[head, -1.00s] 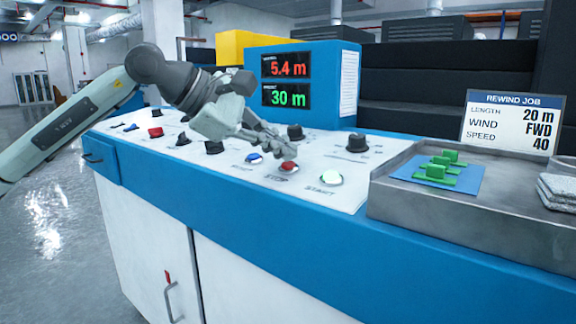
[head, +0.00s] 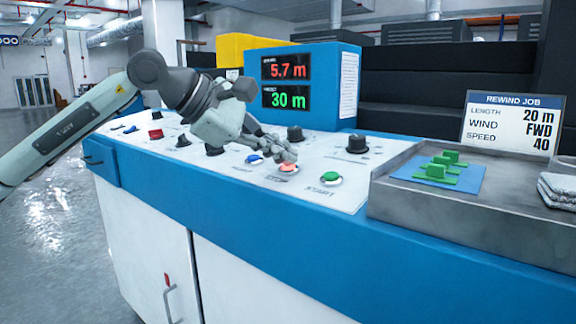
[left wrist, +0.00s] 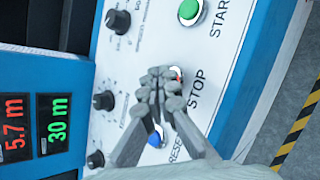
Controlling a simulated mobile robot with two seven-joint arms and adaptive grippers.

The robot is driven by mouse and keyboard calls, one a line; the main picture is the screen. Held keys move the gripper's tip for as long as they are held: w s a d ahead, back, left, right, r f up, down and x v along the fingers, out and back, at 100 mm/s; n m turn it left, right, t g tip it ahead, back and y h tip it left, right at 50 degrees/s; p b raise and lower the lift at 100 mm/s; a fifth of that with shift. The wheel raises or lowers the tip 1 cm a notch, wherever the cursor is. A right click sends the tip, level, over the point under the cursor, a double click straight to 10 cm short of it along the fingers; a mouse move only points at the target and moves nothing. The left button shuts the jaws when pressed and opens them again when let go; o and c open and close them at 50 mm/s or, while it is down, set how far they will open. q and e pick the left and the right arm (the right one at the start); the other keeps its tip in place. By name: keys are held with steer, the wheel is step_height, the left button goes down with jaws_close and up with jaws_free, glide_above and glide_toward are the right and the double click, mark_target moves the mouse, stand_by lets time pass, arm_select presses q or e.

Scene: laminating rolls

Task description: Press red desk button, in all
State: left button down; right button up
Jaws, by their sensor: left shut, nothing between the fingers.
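The red STOP button (head: 289,168) is on the white sloped panel, between a blue button (head: 254,159) and the green START button (head: 331,178). My right gripper is not in view.
Black knobs (head: 357,143) stand behind the buttons. The blue display box (head: 335,75) reads 5.7 m and 30 m. A metal tray (head: 400,205) with green pieces (head: 436,172) and a job card (head: 513,122) is at right.

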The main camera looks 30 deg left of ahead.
arm_select(q)
steer(key=shift+r, duration=0.1)
steer(key=shift+s+r+p, duration=0.1)
steer(key=shift+r+p, duration=0.4)
steer(key=shift+r, duration=0.15)
steer(key=shift+r, duration=0.1)
steer(key=r+p, duration=0.1)
steer(key=r, duration=0.1)
steer(key=s+r+p, duration=0.1)
steer(key=r+p, duration=0.1)
steer(key=shift+r, duration=0.35)
stand_by(0.7)
